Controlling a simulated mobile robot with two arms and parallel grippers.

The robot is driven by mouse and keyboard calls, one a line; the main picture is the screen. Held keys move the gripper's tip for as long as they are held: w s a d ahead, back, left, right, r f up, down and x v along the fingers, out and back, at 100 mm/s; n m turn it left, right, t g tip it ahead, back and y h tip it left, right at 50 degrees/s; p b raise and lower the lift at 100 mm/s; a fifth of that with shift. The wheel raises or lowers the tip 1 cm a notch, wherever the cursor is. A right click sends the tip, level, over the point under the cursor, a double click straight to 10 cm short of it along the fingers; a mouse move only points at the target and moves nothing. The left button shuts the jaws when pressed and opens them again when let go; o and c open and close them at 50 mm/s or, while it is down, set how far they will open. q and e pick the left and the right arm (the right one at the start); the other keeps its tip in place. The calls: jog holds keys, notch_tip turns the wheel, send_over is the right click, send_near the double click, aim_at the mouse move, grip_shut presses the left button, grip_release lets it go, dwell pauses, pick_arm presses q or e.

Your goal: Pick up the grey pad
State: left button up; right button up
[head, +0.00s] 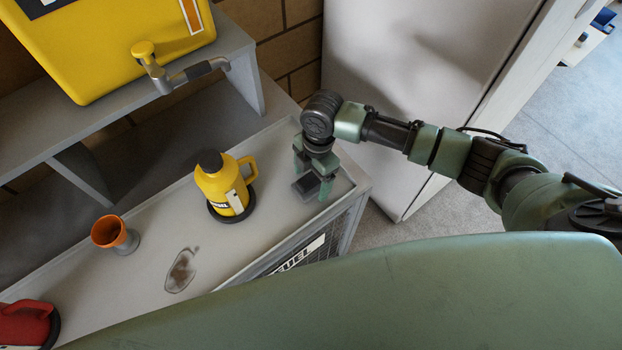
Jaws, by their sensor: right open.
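The grey pad (305,187) is a small dark grey square near the right end of the grey bench top. My right gripper (315,178) points down over it and is open, with the pad just below or between its fingertips. I cannot tell whether the fingers touch it. Part of the pad is hidden by the gripper. My left gripper is not in view.
A yellow jug (219,186) on a black round base stands left of my right gripper. A shelf with a yellow tapped container (110,45) stands behind.

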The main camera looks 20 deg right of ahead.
aim_at(311, 177)
jog(key=shift+f, duration=0.1)
jog(key=shift+c, duration=0.3)
jog(key=c, duration=1.4)
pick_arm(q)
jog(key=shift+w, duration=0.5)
pick_arm(e)
jog(key=shift+c, duration=0.2)
jog(key=shift+r, duration=0.25)
pick_arm(q)
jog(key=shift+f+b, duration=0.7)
jog(key=shift+b, duration=0.05)
pick_arm(e)
notch_tip(311, 177, up, 20)
jog(key=shift+f, duration=0.2)
